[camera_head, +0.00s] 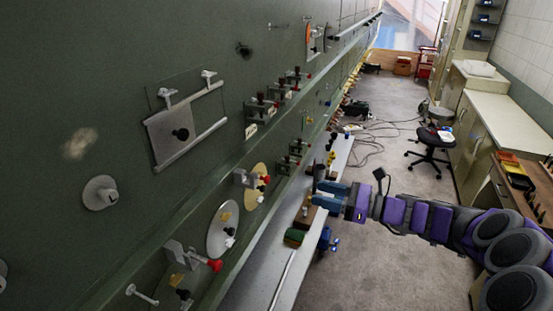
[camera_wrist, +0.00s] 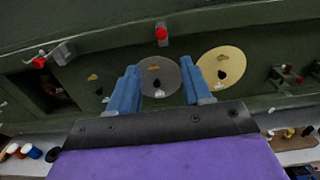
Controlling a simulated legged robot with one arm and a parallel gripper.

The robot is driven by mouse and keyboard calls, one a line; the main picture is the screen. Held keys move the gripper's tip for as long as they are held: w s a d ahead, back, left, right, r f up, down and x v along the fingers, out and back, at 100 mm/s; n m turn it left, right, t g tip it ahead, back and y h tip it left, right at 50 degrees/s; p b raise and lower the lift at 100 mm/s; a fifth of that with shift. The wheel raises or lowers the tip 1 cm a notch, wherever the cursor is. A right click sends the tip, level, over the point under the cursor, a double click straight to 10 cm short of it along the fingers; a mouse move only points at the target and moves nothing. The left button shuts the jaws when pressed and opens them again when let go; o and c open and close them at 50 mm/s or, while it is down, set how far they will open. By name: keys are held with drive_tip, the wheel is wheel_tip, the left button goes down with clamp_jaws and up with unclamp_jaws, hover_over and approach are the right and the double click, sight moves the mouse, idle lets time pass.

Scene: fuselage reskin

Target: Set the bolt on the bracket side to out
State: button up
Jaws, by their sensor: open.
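Several bolts with red knobs sit on the green panel; I cannot tell which is the one on the bracket side. In the head view one bolt (camera_head: 214,265) is low by a grey disc (camera_head: 222,229), and another bolt (camera_head: 264,179) is by a yellow disc (camera_head: 256,187). In the wrist view one red-knobbed bolt (camera_wrist: 161,35) is at top centre, one (camera_wrist: 40,61) at left, one (camera_wrist: 297,79) at right. My gripper (camera_head: 318,193) is open; in the wrist view its blue fingers (camera_wrist: 158,66) frame the grey disc (camera_wrist: 160,78).
A grey bracket plate (camera_head: 174,136) is mounted higher on the panel. A narrow ledge (camera_head: 283,262) with a green block (camera_head: 294,237) runs along its foot. A stool (camera_head: 434,140) and cables are on the floor; the aisle floor (camera_head: 385,160) is mostly clear.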

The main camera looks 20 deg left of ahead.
sight(269, 179)
drive_tip(key=a, duration=0.6)
drive_tip(key=w+a+p, duration=0.1)
drive_tip(key=a, duration=0.5)
drive_tip(key=a+p, duration=0.1)
drive_tip(key=a, duration=0.5)
drive_tip(key=shift+w+a, duration=0.25)
drive_tip(key=shift+w, duration=0.05)
drive_tip(key=shift+d, duration=0.35)
drive_tip(key=shift+c, duration=1.3)
drive_tip(key=shift+d+r, duration=0.1)
clamp_jaws()
